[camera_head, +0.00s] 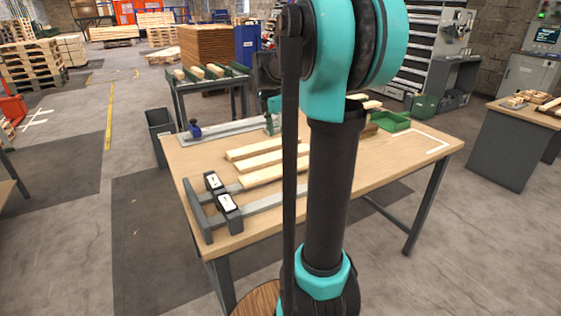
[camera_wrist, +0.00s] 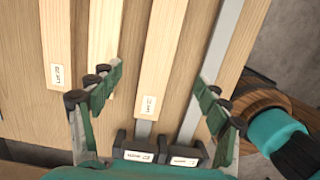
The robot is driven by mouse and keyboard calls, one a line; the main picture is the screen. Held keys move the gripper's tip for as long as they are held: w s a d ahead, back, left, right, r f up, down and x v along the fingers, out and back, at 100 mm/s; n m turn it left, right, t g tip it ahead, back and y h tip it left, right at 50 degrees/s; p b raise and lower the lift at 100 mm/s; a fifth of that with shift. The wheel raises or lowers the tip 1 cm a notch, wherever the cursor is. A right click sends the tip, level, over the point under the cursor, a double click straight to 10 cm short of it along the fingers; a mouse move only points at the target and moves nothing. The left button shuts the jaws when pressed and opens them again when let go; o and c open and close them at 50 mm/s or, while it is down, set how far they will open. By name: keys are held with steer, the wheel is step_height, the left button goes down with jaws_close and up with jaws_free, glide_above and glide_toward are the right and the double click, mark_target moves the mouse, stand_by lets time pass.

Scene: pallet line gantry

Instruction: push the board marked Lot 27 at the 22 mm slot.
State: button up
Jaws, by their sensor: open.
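Three pale boards lie side by side on the table. In the wrist view these are a left board (camera_wrist: 57,45), a middle board (camera_wrist: 104,35) and a right board (camera_wrist: 166,45). The left and right boards have white labels, too small to read, so I cannot tell which is Lot 27. My gripper (camera_wrist: 160,88) is open, its green-padded fingers either side of the right board's labelled end; contact is unclear. Two black blocks with white labels, left block (camera_wrist: 137,150) and right block (camera_wrist: 184,155), stand beyond that end. Their markings are unreadable. My arm hides the gripper in the head view.
Metal rails (camera_head: 262,203) run along the table (camera_head: 390,165) near its front-left edge to a grey end bar (camera_head: 198,212). A green tray (camera_head: 390,123) sits at the back right. A dark bin (camera_head: 160,135) stands beside the table.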

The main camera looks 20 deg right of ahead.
mark_target(270, 172)
steer(key=f, duration=0.4)
steer(key=d+f, duration=0.1)
steer(key=f, duration=0.3)
steer(key=d+f, duration=0.1)
steer(key=f, duration=0.3)
steer(key=shift+w, duration=0.15)
steer(key=shift+r, duration=0.1)
steer(key=shift+c, duration=0.6)
steer(key=c, duration=1.2)
steer(key=shift+a, duration=0.1)
steer(key=shift+a, duration=0.1)
steer(key=shift+s+a, duration=0.2)
steer(key=shift+a, duration=0.4)
steer(key=shift+a, duration=0.35)
steer(key=shift+s+a, duration=0.1)
steer(key=shift+a, duration=0.25)
steer(key=shift+s+a, duration=0.25)
steer(key=shift+a, duration=1.05)
